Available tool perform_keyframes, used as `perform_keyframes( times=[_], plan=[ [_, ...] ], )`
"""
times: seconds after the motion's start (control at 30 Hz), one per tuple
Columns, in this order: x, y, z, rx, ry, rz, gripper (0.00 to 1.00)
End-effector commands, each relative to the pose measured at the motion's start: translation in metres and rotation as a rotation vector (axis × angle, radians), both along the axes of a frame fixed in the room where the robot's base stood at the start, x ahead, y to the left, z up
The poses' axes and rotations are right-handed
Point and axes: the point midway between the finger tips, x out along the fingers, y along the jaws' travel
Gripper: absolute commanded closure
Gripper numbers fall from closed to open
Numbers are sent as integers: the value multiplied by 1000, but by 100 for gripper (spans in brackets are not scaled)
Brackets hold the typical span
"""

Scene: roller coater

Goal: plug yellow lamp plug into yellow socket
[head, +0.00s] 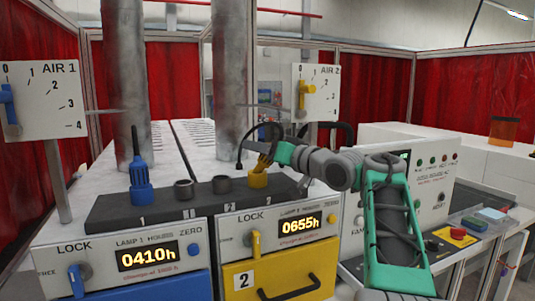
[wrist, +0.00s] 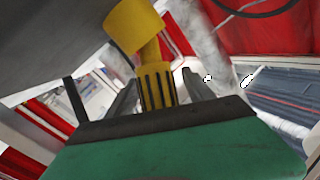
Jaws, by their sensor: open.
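The yellow socket (head: 258,181) is at the right end of the dark socket strip. The ribbed yellow lamp plug (head: 264,163) is at its top, leaning a little to the right. In the wrist view, the plug (wrist: 157,86) stands between the two fingers of my gripper (wrist: 160,77), with visible gaps on both sides. Its narrower neck meets the yellow socket (wrist: 133,25); how deep it sits I cannot tell. My gripper (head: 274,153) is open around the plug, reaching in from the right. Its fingers are small and partly hidden in the head view.
A blue plug (head: 140,182) stands on socket 1 at the left of the strip (head: 110,213). Two grey sockets (head: 183,189) (head: 221,184) sit between. A metal duct (head: 232,80) rises behind. A black cable loops near my gripper. A control box (head: 432,190) stands right.

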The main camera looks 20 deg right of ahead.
Motion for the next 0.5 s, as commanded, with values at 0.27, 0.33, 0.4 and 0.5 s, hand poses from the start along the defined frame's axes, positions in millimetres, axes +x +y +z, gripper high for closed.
perform_keyframes(
  times=[0.27,0.33,0.4,0.5],
  plan=[
    [-1,-2,-1,-1,0,-2,51],
    [-1,-2,-1,-1,0,-2,56],
    [-1,-2,-1,-1,0,-2,62],
    [-1,-2,0,-1,0,-2,70]
  ],
)
